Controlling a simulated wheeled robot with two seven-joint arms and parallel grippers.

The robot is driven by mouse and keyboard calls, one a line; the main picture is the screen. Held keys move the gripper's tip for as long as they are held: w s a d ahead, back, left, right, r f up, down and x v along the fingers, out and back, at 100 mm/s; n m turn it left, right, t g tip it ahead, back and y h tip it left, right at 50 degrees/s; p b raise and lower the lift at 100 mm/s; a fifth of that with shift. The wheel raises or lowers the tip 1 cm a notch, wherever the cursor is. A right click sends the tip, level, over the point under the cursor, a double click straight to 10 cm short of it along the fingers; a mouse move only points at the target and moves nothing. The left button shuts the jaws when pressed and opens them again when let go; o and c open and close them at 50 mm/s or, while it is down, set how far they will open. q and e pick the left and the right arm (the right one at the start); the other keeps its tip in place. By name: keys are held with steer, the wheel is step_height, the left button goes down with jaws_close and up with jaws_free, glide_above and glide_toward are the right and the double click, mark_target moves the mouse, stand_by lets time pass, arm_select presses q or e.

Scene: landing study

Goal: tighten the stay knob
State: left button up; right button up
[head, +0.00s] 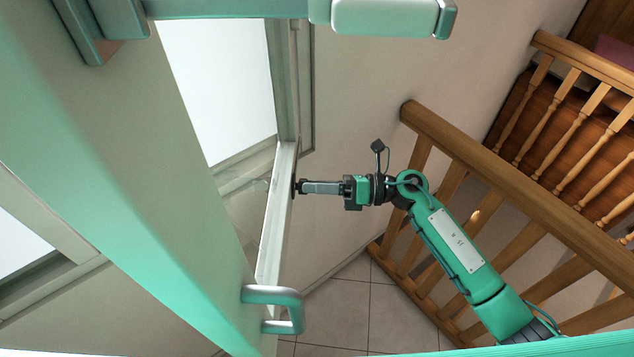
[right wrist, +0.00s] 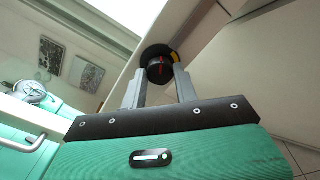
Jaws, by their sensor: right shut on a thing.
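The stay knob is a dark round knob (right wrist: 157,55) with a red mark and a yellow patch near its rim, seen in the right wrist view. It sits against the pale edge of a window frame (head: 275,220). In the head view only a thin dark part of the knob (head: 293,187) shows beyond the fingertips. My right gripper (head: 303,187) points left at it and is shut on it, with one grey finger on each side in the right wrist view (right wrist: 160,74). The knob's underside is hidden. My left gripper is not in view.
A wooden stair railing (head: 520,195) runs close beside and behind my right arm. A beige wall (head: 365,90) lies beyond the window. Tiled floor (head: 340,310) shows below. There is open space between the wall and the railing, above my right forearm in the picture.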

steer(key=shift+m+p, duration=2.25)
steer(key=shift+m, duration=2.35)
steer(key=shift+f, duration=0.1)
steer(key=o, duration=1)
steer(key=shift+d, duration=0.15)
steer(key=d+b, duration=0.2)
steer(key=d, duration=0.2)
steer(key=d+b, duration=0.2)
steer(key=d, duration=0.3)
steer(key=s+d+b, duration=0.1)
steer(key=d+b, duration=0.1)
steer(key=d, duration=0.2)
steer(key=shift+d, duration=0.3)
